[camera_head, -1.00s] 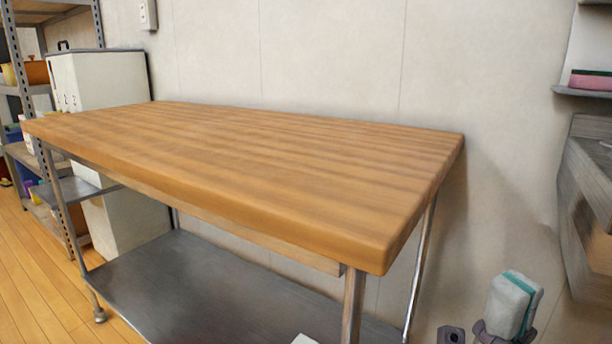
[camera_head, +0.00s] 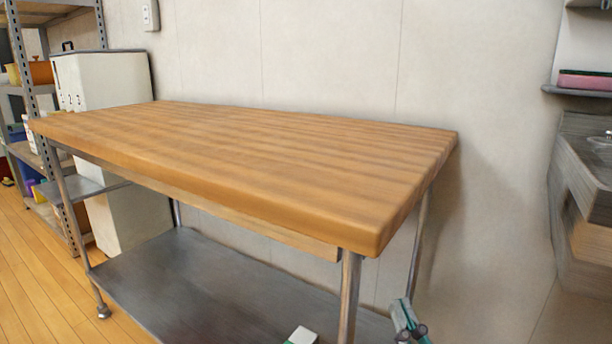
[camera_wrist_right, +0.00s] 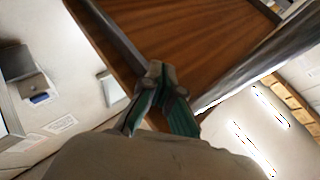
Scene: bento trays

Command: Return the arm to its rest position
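My right gripper (camera_head: 406,318) shows in the head view at the lower edge, just right of the table's near corner leg. Its teal pad and dark joints show there. Part of a pale, teal-edged piece, seemingly my left gripper (camera_head: 302,336), peeks in at the bottom of the head view, in front of the lower shelf. The rest of it is cut off, so its state does not show.
A wooden-topped table (camera_head: 250,150) with a bare top stands ahead, its metal lower shelf (camera_head: 210,290) beneath. A white cabinet (camera_head: 100,80) and a shelf rack (camera_head: 32,100) stand at left. A counter (camera_head: 585,185) is at right.

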